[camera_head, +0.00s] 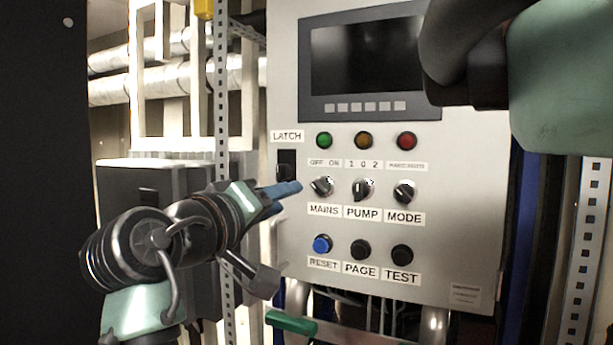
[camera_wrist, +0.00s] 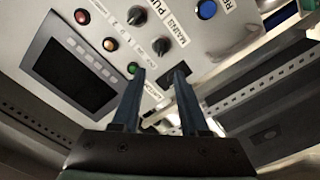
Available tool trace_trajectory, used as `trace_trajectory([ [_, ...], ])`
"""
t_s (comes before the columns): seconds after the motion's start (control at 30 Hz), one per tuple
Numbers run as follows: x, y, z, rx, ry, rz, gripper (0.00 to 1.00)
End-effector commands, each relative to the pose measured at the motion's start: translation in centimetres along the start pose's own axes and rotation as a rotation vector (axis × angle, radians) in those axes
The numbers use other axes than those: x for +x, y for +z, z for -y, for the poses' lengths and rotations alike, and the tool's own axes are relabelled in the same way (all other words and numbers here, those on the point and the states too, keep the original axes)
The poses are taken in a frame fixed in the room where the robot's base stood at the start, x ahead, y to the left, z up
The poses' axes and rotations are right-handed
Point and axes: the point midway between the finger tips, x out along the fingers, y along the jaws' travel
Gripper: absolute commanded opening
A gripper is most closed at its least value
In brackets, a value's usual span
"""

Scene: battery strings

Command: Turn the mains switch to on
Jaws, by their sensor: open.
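The mains switch (camera_head: 322,186) is a small dark rotary knob on the grey panel (camera_head: 470,200), above the MAINS label and below an OFF ON label. Its pointer seems to lean up and left, but glare makes this unsure. My gripper (camera_head: 289,197) is open and empty, with its blue fingers just left of the knob in the head view. I cannot tell its exact distance from the panel. In the wrist view my gripper (camera_wrist: 161,72) has its two fingers apart, and the mains switch (camera_wrist: 160,46) shows beyond and between the fingertips.
The pump knob (camera_head: 363,189) and mode knob (camera_head: 404,191) sit to the right. The blue reset button (camera_head: 322,243) is below and the green lamp (camera_head: 324,140) above. The black latch switch (camera_head: 286,164) is close to my fingers. A screen (camera_head: 365,60) fills the panel top.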

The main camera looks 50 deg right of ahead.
Motion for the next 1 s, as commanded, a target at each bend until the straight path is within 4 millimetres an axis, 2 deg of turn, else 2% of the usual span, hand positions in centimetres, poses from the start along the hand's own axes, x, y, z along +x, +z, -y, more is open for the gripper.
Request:
trace_trajectory([
  [0.3, 6.7, -0.3, -0.4, -0.001, -0.003, 0.002, 0.44],
  [0.5, 9.9, -0.2, -0.1, 0.001, -0.004, -0.001, 0.44],
  [0.7, 11.3, -0.1, 0.0, 0.004, -0.004, -0.003, 0.44],
  [1.0, 11.5, 0.0, 0.2, 0.005, -0.004, -0.005, 0.44],
])
